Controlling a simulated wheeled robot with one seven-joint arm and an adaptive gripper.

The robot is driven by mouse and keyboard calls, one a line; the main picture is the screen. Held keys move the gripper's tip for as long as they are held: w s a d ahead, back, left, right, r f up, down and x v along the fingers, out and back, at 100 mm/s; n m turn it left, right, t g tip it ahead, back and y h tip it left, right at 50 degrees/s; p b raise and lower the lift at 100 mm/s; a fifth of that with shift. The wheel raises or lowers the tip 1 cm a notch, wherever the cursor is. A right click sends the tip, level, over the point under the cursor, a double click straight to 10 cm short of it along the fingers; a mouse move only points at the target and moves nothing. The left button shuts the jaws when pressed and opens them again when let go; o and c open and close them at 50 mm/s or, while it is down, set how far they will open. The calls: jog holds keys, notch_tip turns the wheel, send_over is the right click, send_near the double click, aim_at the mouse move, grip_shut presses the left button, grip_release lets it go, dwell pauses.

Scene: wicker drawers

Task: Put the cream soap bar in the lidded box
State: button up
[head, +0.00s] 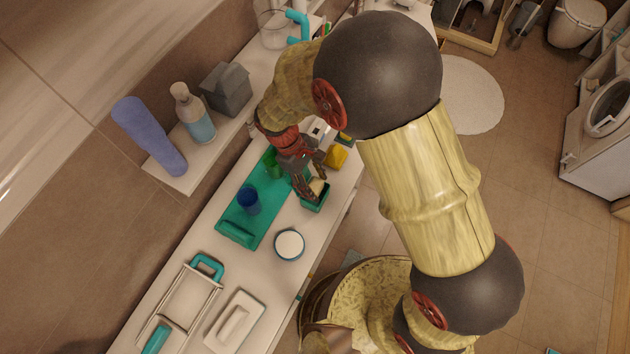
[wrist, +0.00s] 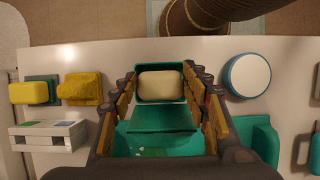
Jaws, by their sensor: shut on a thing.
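The cream soap bar (wrist: 160,85) lies lengthwise between the fingertips of my gripper (wrist: 162,82), which is shut on it. In the head view the soap (head: 317,187) shows at my gripper (head: 308,186), at the mouth of a small green box (head: 316,204). In the wrist view the green box (wrist: 147,68) frames the soap, and its open lid (wrist: 163,120) appears as a flat green panel on the near side. I cannot tell whether the soap touches the box floor. The fingers hide the box's sides.
A green tray (head: 262,225) with a blue cup (head: 248,198) is left of the box. A round white container (head: 289,245) stands below the box in the head view. A yellow sponge (wrist: 80,88) and a white block (wrist: 48,136) are left in the wrist view.

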jog(key=shift+f, duration=0.25)
jog(key=o, duration=1.2)
jog(key=p+v, duration=0.1)
jog(key=v, duration=1.2)
jog(key=shift+r, duration=0.15)
jog(key=shift+d, duration=0.15)
jog(key=w+d+r+m+y, duration=0.2)
jog(key=d+r+m, duration=0.1)
jog(key=d+r, duration=0.45)
jog(key=s+d+r+m+t, duration=0.2)
jog(key=s+d+r+m, duration=0.1)
jog(key=d, duration=0.3)
jog(key=s+d+r+m+t+y, duration=0.1)
jog(key=s+d+r+m+t, duration=0.1)
jog(key=s+d+r+m, duration=0.2)
jog(key=s+d+r+m+t+y, duration=0.1)
jog(key=s+d+r+m+t, duration=0.2)
jog(key=d+r, duration=0.4)
jog(key=shift+s+d+m, duration=0.3)
jog(key=shift+s+d, duration=0.4)
jog(key=shift+d, duration=0.5)
